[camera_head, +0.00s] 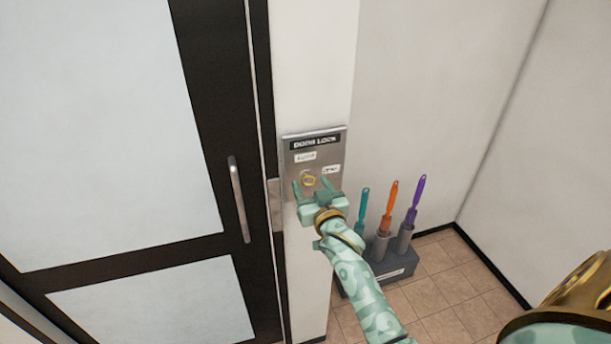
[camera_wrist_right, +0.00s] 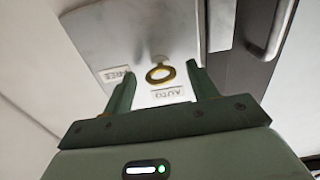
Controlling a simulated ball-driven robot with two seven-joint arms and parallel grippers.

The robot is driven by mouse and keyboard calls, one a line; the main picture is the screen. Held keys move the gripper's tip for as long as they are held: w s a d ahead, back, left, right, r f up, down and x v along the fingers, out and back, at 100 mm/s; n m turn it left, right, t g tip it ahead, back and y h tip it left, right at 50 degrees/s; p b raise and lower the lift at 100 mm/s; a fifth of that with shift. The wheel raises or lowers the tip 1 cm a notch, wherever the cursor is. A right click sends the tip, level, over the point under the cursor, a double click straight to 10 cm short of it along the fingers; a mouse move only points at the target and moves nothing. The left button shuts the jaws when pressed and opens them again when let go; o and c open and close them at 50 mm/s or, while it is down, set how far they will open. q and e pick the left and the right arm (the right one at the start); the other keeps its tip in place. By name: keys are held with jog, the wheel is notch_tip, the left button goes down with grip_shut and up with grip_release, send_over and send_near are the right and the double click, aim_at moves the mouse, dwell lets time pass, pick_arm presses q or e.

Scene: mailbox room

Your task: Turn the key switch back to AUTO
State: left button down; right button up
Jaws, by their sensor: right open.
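The metal key switch plate (camera_head: 318,147), headed DOOR LOCK, is on the white wall column right of the door. A brass ring-shaped key (camera_head: 308,181) sticks out of its lower half. The ring also shows in the right wrist view (camera_wrist_right: 160,73), where the picture is inverted. The AUTO label (camera_wrist_right: 168,93) is legible there; it matches the label (camera_head: 305,157) above the key in the head view. A second label, apparently FREE (camera_wrist_right: 118,75), is to the side. My right gripper (camera_head: 311,184) is open, its fingers either side of the key with gaps. The key's exact angle is unclear. My left gripper is out of view.
A dark-framed door (camera_head: 215,140) with a vertical metal handle (camera_head: 239,200) is just left of the plate. A grey holder (camera_head: 385,270) with teal, orange and purple-handled tools stands on the tiled floor to the right, below my arm. The wall right of the plate is bare.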

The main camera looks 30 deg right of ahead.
jog(key=shift+w, duration=0.4)
jog(key=shift+s+r, duration=0.1)
jog(key=shift+c, duration=1.2)
jog(key=c, duration=0.8)
jog(key=shift+o, duration=0.3)
